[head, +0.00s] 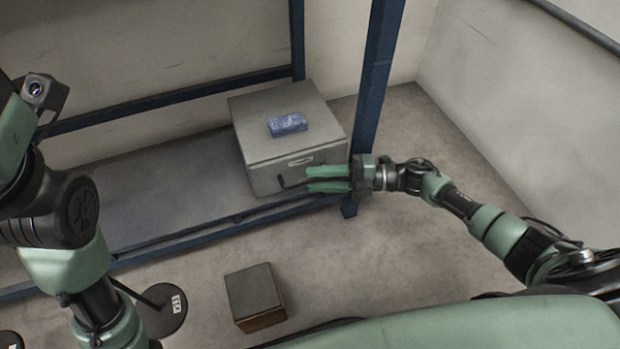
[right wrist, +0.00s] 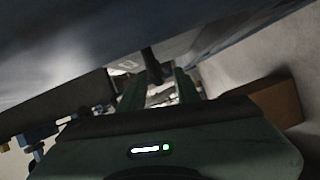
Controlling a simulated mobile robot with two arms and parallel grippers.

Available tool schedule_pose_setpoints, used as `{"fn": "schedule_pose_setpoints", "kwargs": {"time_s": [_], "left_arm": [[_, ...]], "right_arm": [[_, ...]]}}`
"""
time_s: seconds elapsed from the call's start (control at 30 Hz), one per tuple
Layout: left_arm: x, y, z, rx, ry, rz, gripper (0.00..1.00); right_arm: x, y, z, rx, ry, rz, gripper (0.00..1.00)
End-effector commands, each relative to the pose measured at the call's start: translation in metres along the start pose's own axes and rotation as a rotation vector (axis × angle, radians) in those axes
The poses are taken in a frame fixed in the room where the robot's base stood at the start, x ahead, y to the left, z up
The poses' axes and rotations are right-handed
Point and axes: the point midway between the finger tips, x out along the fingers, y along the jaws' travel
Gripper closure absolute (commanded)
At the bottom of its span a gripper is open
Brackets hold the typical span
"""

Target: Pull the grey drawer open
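The grey drawer is the front of a grey box (head: 262,148) standing on a low shelf in the head view. Its front face looks flush with the box, with a pale label (head: 300,161) and a dark handle (head: 288,183) low down. My right gripper (head: 308,179) is at this front, with its two green fingers pointing left at the handle and a gap between them. In the right wrist view, the fingers (right wrist: 158,80) are apart, with a dark bar between or just beyond their tips. Contact with the handle is unclear. My left gripper is out of view.
A blue block (head: 287,124) lies on top of the box. A blue frame post (head: 376,75) rises just right of it, close behind my right gripper. A brown box (head: 254,296) and a dark round base (head: 163,308) are on the floor. Floor to the right is clear.

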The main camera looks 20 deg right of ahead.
Motion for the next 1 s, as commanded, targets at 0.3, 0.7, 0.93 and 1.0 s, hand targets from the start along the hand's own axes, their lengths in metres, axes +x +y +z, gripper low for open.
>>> {"fn": "schedule_pose_setpoints", "kwargs": {"time_s": [0.3, 0.7, 0.93, 1.0], "left_arm": [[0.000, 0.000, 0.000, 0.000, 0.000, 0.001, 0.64], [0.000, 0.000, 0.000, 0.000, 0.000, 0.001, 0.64], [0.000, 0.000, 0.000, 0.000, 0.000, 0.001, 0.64], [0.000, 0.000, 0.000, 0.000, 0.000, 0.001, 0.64]], "right_arm": [[0.019, 0.000, 0.000, 0.000, 0.000, 0.001, 0.67], [0.019, 0.000, -0.001, 0.001, 0.000, 0.001, 1.00], [0.019, 0.000, -0.001, 0.001, 0.000, 0.001, 1.00], [0.019, -0.001, -0.001, 0.001, 0.000, 0.001, 1.00]]}}
